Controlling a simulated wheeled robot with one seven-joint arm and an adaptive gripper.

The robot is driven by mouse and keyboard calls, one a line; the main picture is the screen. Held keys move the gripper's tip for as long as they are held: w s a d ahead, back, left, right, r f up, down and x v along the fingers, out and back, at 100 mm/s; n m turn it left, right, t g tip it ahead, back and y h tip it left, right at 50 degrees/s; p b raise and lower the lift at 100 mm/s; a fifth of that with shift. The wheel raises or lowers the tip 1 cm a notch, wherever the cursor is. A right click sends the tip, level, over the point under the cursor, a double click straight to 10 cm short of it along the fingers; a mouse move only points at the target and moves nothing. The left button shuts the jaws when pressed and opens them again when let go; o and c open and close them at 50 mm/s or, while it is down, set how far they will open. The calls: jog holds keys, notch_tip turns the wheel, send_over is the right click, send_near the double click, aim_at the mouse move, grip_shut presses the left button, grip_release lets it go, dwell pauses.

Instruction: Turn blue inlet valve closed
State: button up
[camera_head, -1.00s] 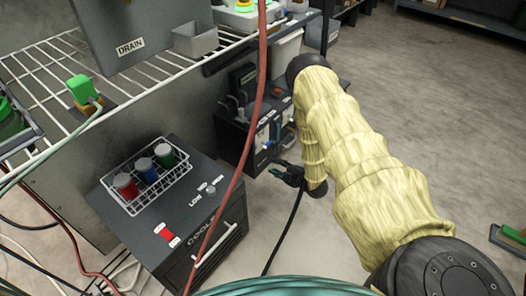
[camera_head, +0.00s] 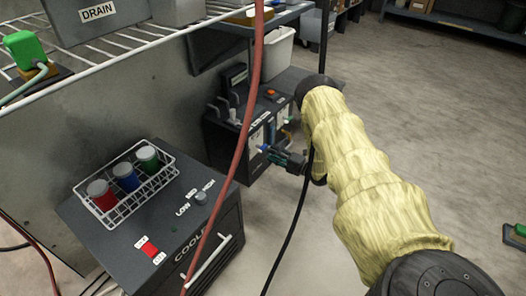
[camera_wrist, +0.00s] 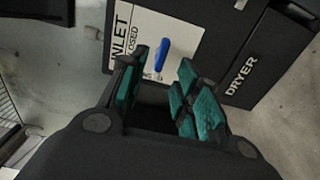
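The blue inlet valve handle (camera_wrist: 161,55) sits on a white plate (camera_wrist: 150,30) on the front of the dark dryer unit. The plate reads "INLET", with part of a second word, "OSED", beside it. In the wrist view the handle is tilted and lies beyond the gap between my fingers. My gripper (camera_wrist: 160,85) is open, with green finger pads on both sides and nothing between them. In the head view my gripper (camera_head: 271,153) is close in front of the dryer's front panel; a small blue part shows at its tip. Contact with the handle cannot be made out.
The dryer (camera_head: 285,92) has a red button on top. A dark cooler (camera_head: 135,220) with a wire basket of red, blue and green jars stands at left. A red hose (camera_head: 240,140) hangs across the view, and a black cable hangs by my arm.

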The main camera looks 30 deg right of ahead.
aim_at(263, 147)
jog(key=shift+b+x, duration=1)
jog(key=shift+x, duration=2.3)
grip_shut()
